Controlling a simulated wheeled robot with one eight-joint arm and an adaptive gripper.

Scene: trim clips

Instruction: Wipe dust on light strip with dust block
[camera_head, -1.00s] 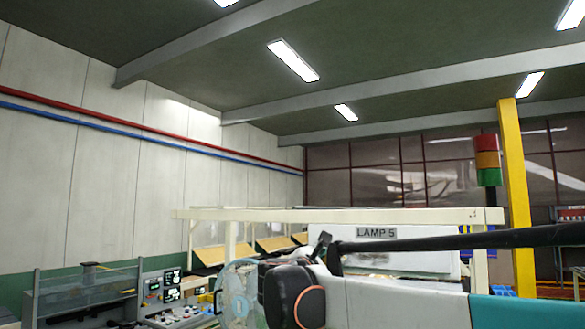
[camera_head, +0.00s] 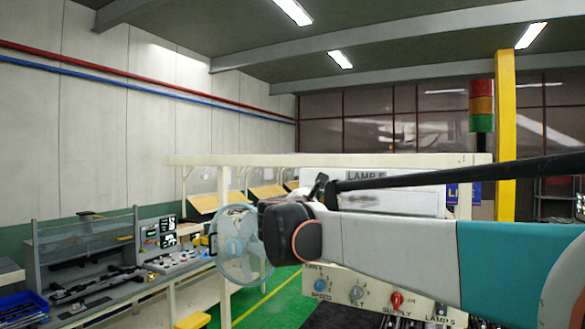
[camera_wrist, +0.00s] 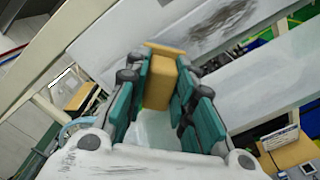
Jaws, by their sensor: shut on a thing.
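My gripper (camera_wrist: 160,100) is shut on an orange-yellow dust block (camera_wrist: 158,82), held between its teal finger pads in the wrist view. A pale light strip (camera_wrist: 125,38) runs diagonally across the top of that view, beyond the block. A dark smear of dust (camera_wrist: 215,27) lies on its face. The block shows apart from the smear; whether it touches the strip I cannot tell. In the head view the pale lamp panel (camera_head: 400,203) sits under a "LAMP 5" label, partly behind my arm.
A cream frame beam (camera_head: 250,160) spans above the lamp panel. A round fan (camera_head: 238,262) stands left of my arm. A control panel with knobs (camera_head: 357,292) is below it. A cluttered bench (camera_head: 90,285) is at left, and a yellow post (camera_head: 504,120) at right.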

